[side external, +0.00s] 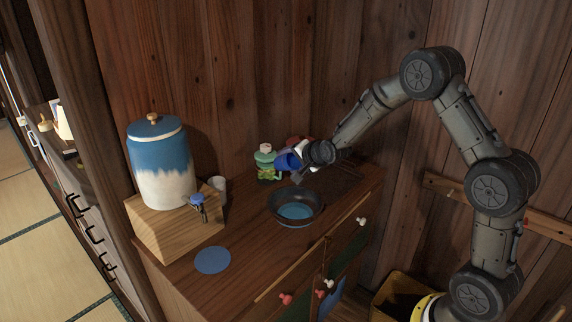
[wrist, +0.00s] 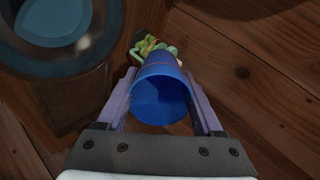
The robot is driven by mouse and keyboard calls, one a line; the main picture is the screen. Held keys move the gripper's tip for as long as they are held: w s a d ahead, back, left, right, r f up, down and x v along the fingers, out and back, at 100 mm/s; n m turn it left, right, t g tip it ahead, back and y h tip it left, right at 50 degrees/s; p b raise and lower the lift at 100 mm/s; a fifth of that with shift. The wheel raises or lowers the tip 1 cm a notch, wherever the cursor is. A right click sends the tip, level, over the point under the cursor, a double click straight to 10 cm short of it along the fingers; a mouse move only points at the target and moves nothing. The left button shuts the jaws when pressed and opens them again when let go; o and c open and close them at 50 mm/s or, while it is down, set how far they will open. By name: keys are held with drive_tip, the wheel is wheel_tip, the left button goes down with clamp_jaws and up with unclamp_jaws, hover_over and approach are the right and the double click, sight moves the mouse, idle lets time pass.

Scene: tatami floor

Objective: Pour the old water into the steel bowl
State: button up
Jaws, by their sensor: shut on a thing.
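A blue cup (side external: 287,160) is held above the cabinet top, tilted on its side. In the wrist view the cup (wrist: 160,62) shows between my fingers with its open mouth toward the camera; I cannot tell if water is in it. My gripper (side external: 302,156) is shut on the cup, and its fingers also show in the wrist view (wrist: 160,85). The dark steel bowl (side external: 314,197) stands on the cabinet, below the cup, with a flat pale-blue surface inside. The bowl (wrist: 98,62) is at the upper left in the wrist view, apart from the cup.
A blue-and-white lidded crock (side external: 162,175) with a tap stands on a wooden block (side external: 178,232) at left. A small pale cup (side external: 218,190) is beside it. A flat blue disc (side external: 212,260) lies in front. A green figure (side external: 265,168) stands behind the bowl, near the wall.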

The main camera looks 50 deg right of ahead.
drive_tip(key=g, duration=0.1)
drive_tip(key=r+g, duration=0.1)
drive_tip(key=g, duration=0.1)
drive_tip(key=g+y, duration=0.1)
drive_tip(key=g, duration=0.1)
drive_tip(key=shift+w+r, duration=0.1)
drive_tip(key=shift+r, duration=0.2)
drive_tip(key=g, duration=0.2)
drive_tip(key=r+g+y, duration=0.1)
drive_tip(key=g, duration=0.2)
drive_tip(key=shift+y, duration=0.3)
drive_tip(key=shift+r+g, duration=0.2)
drive_tip(key=shift+g, duration=0.2)
